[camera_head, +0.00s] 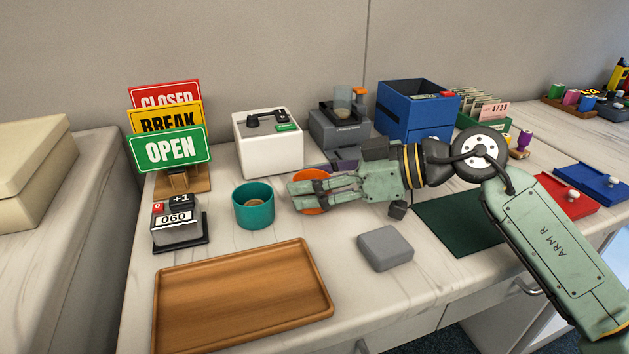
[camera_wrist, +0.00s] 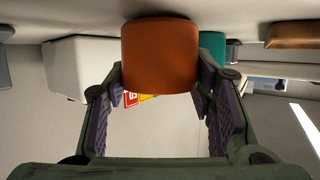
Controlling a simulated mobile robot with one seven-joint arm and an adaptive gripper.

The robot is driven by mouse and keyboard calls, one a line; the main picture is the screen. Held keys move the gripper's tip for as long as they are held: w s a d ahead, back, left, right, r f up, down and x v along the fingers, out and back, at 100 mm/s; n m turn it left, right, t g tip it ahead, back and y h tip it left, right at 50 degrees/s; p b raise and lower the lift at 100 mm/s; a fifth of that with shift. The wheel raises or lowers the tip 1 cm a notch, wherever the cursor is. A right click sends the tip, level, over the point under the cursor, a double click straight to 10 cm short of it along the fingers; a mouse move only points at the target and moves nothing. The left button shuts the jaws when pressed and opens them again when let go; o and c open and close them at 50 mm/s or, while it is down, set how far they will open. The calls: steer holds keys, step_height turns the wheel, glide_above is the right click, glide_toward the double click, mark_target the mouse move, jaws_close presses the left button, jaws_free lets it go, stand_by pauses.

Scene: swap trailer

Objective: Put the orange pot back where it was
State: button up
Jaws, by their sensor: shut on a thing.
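The orange pot (camera_head: 311,203) is mostly hidden behind my gripper (camera_head: 300,190) in the head view. In the wrist view the orange pot (camera_wrist: 160,55) sits between the two finger pads of my gripper (camera_wrist: 159,85), which is shut on it. I cannot tell whether the pot touches the counter.
A wooden tray (camera_head: 240,296) lies at the front left and a grey block (camera_head: 386,248) at the front middle. A white box (camera_head: 268,143), a grey machine (camera_head: 338,128) and a blue bin (camera_head: 415,108) stand behind. A counter device (camera_head: 178,224) and OPEN sign (camera_head: 170,149) are left.

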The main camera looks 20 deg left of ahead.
steer(key=shift+f, duration=0.1)
steer(key=shift+f, duration=0.1)
steer(key=o, duration=1.1)
steer(key=shift+o, duration=0.2)
steer(key=shift+d+r, duration=0.2)
steer(key=shift+r, duration=0.1)
steer(key=v, duration=1.1)
steer(key=shift+d+r, duration=0.1)
steer(key=shift+d, duration=0.2)
